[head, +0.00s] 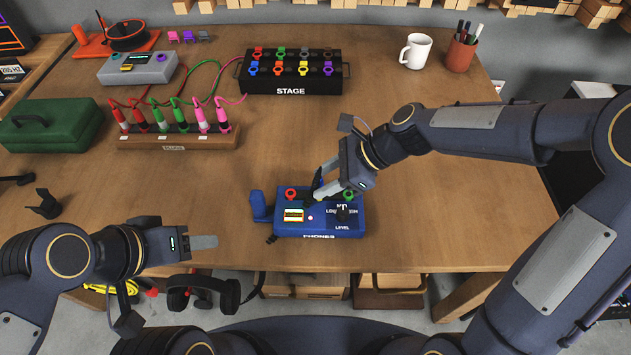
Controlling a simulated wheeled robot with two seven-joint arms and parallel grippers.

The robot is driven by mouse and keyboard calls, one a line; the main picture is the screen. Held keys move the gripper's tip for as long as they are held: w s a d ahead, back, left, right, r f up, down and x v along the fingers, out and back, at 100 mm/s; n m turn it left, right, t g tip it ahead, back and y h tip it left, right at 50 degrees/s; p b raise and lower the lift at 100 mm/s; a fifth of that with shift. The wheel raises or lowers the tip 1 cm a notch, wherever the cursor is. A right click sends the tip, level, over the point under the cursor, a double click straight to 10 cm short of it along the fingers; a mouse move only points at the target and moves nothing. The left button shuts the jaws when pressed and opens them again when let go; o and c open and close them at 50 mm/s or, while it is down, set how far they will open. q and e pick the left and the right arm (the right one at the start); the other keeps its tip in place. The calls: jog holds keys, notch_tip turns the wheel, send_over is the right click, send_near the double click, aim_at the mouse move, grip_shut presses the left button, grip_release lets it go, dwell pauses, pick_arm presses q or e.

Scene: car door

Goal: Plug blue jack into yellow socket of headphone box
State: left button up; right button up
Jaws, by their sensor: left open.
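The blue headphone box (283,229), lettered on its front edge, sits near the table's front edge. A red-ringed socket (291,194) is at its back left and a green-ringed one (348,195) at its back right. No yellow socket can be made out; my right gripper covers part of the top. My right gripper (322,188) is low over the box; whether its fingers hold anything is unclear. A blue upright piece (260,207) stands against the box's left side; I cannot tell if it is the blue jack. My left gripper (190,245) is open, apart from the box, near the front edge.
A black stage box (290,88) with coloured rings stands at the back. A wooden rack (180,140) holds several plugs with cables. A green case (52,125), grey box (138,68), white mug (415,51) and pen cup (461,54) surround clear table. Headphones (203,291) hang below the front edge.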

pick_arm(q)
jog(key=shift+r, duration=0.3)
pick_arm(e)
jog(key=shift+v, duration=2.25)
jog(key=shift+s+d+r+p, duration=0.1)
jog(key=shift+d+r+p, duration=0.1)
jog(key=shift+p, duration=0.1)
pick_arm(q)
notch_tip(320, 180, up, 7)
jog(key=p, duration=0.6)
jog(key=shift+f, duration=0.15)
pick_arm(e)
jog(key=s+d+r+n+t+h, duration=0.2)
jog(key=s+d+r+n, duration=0.3)
jog(key=s+d+n, duration=0.3)
jog(key=s+d+r+n+t+h, duration=0.3)
jog(key=s+d+r+n, duration=0.2)
jog(key=s+d+n, duration=0.2)
jog(key=s+n, duration=0.1)
jog(key=s, duration=0.1)
jog(key=shift+s+d+t, duration=0.3)
jog(key=shift+d, duration=0.1)
pick_arm(q)
jog(key=shift+c, duration=0.2)
